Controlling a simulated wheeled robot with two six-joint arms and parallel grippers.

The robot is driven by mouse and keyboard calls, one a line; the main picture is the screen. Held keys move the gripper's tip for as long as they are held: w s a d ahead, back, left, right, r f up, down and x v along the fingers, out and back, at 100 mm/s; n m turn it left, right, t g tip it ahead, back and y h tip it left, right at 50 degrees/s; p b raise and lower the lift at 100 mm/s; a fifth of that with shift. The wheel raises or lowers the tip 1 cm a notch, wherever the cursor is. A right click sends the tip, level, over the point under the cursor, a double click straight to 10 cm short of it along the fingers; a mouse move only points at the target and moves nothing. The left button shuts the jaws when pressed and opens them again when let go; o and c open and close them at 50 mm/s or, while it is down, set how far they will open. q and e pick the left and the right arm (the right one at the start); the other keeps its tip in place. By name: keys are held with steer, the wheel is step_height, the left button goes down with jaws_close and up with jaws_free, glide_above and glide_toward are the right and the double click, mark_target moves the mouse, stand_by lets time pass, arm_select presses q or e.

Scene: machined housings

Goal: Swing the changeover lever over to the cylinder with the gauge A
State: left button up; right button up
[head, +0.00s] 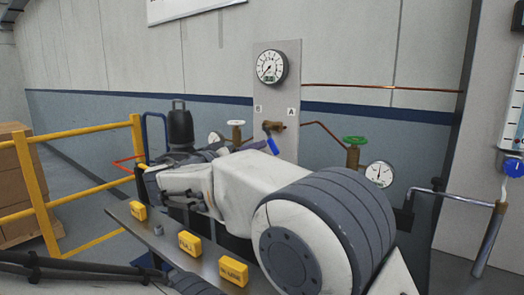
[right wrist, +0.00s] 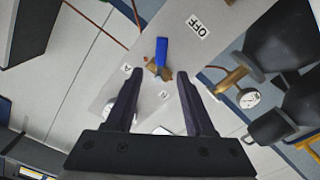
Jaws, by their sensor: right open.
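The changeover valve has a brass body (head: 276,126) and a blue lever (head: 272,145), mounted on a grey panel (head: 289,60) marked B at left and A at right. The lever hangs downward; in the right wrist view the blue lever (right wrist: 162,53) points toward the OFF label (right wrist: 198,25). My right gripper (right wrist: 159,76) is open, its fingertips either side of the brass body's line of sight; contact cannot be told. In the head view my right gripper (head: 250,146) is partly hidden by its arm. A gauge (head: 379,174) with a green handwheel (head: 354,140) stands at right. My left gripper is out of view.
A large gauge (head: 271,67) tops the panel. Another small gauge (head: 215,138) and a white handwheel (head: 236,123) are at left. Copper pipe (head: 325,133) runs right from the valve. A yellow railing (head: 85,183) and a bench with yellow blocks (head: 190,243) lie left and in front.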

steer(key=shift+s+a, duration=0.45)
steer(key=shift+s, duration=0.15)
